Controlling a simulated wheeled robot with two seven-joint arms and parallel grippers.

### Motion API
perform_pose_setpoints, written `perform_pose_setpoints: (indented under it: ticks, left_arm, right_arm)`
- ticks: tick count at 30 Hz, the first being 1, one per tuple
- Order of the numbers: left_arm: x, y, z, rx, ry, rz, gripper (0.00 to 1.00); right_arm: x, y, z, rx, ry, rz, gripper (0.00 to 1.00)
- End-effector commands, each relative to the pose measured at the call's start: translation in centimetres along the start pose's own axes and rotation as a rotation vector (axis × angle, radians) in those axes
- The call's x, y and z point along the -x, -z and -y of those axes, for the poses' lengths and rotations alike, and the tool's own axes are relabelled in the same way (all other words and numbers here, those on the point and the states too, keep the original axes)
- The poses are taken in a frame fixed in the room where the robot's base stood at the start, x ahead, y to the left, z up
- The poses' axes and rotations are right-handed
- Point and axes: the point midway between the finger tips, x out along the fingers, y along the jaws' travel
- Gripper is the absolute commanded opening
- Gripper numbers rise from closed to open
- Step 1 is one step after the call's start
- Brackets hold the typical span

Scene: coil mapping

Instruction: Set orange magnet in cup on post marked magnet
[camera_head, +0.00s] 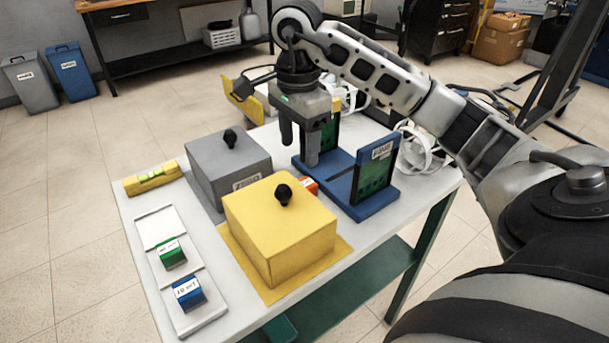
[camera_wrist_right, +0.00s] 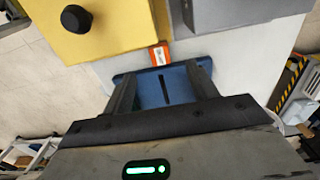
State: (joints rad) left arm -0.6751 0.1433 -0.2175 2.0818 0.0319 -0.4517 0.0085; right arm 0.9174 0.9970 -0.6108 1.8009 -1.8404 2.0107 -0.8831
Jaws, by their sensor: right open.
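The orange block (camera_head: 309,185), which appears to be the magnet, lies on the white table between the yellow box and the blue stand, partly hidden by the yellow box in the head view. It shows fully in the right wrist view (camera_wrist_right: 160,54), just beyond the end of the blue base. My right gripper (camera_head: 298,152) points down, open and empty, over the blue stand (camera_head: 345,178). The wrist view shows its two fingers (camera_wrist_right: 162,76) apart, with the slotted blue base between and below them. I cannot make out a cup or a post marked magnet. My left gripper is not in view.
The yellow box (camera_head: 275,235) and grey box (camera_head: 228,170), each with a black knob, stand close to the orange block. A white tray (camera_head: 158,228) at the left holds a green block (camera_head: 171,253) and a blue block (camera_head: 188,292). A yellow level (camera_head: 153,178) lies behind it.

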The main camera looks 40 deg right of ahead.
Motion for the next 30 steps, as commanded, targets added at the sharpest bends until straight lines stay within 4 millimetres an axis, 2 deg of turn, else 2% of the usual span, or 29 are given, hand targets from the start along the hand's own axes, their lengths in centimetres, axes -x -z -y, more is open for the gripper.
perform_pose_setpoints:
  ticks: [1, 2, 4, 11, 21, 29, 30]
  left_arm:
    - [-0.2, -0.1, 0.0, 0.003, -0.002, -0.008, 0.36]
    - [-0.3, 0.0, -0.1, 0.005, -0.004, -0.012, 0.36]
    - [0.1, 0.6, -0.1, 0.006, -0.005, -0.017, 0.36]
    - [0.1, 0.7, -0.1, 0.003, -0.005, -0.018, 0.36]
    - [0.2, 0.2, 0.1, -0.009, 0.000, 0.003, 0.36]
    - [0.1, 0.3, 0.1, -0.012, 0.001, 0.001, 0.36]
    - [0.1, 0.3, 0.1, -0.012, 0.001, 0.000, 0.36]
  right_arm:
    - [-1.5, -0.1, -0.1, 0.002, -0.005, 0.003, 0.58]
    - [-1.9, -0.1, -0.1, 0.002, -0.004, 0.003, 0.58]
    - [-2.6, 0.0, -0.1, 0.000, -0.003, 0.001, 0.58]
    - [-4.1, 0.0, -0.1, 0.000, 0.000, 0.002, 0.58]
    - [-8.6, 0.2, -0.4, 0.000, -0.001, 0.003, 0.58]
    - [-9.0, 0.2, -0.4, 0.001, 0.001, 0.002, 0.58]
    - [-9.0, 0.2, -0.4, 0.001, 0.001, 0.002, 0.55]
